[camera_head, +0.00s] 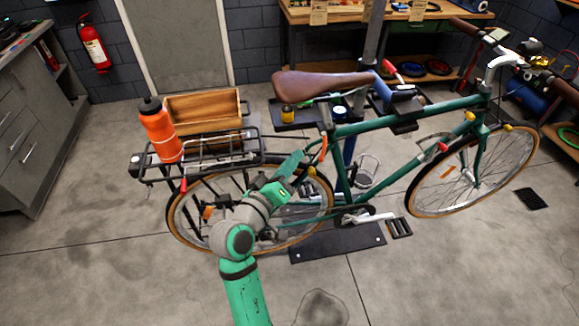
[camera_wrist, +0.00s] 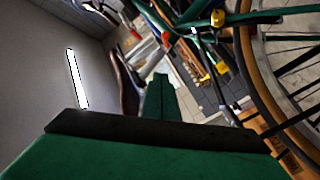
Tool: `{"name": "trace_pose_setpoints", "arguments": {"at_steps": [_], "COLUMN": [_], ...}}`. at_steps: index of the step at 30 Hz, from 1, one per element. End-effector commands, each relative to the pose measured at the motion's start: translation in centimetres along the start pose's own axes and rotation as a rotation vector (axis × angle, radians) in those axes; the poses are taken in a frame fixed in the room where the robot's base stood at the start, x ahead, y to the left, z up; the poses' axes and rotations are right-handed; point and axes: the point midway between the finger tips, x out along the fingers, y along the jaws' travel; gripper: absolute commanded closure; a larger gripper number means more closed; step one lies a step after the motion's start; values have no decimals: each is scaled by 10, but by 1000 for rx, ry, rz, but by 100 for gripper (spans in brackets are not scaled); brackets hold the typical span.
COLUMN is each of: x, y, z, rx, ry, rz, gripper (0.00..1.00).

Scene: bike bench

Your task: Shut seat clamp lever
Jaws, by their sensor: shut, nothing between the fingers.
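The green bike (camera_head: 350,128) is held in a work stand, its brown saddle (camera_head: 325,84) at the upper left of the frame. An orange lever (camera_head: 323,148) hangs near the top of the seat tube, under the saddle; I take it for the seat clamp lever, and it points downward. My gripper (camera_head: 301,155) is shut and empty, just left of this lever, with a small apparent gap. In the wrist view my green finger (camera_wrist: 160,95) points up, beside the saddle (camera_wrist: 128,85). A small red part (camera_wrist: 166,40) shows beyond it; I cannot tell whether it is the lever.
A black rear rack (camera_head: 200,158) carries an orange bottle (camera_head: 160,130) and a wooden box (camera_head: 203,108), left of my gripper. The rear wheel (camera_head: 185,225) is close to my arm. A red-handled stand clamp (camera_head: 389,67) is at the right. Floor in front is clear.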

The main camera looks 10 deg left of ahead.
Motion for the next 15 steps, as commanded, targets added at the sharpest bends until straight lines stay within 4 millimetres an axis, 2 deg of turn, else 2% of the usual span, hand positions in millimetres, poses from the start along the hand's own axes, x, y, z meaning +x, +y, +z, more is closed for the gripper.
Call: {"name": "trace_pose_setpoints", "arguments": {"at_steps": [8, 15], "x": [53, 61], "y": [1, 0], "z": [1, 31], "rx": [1, -1], "ry": [-3, -3], "rz": [2, -1], "gripper": [100, 100]}}
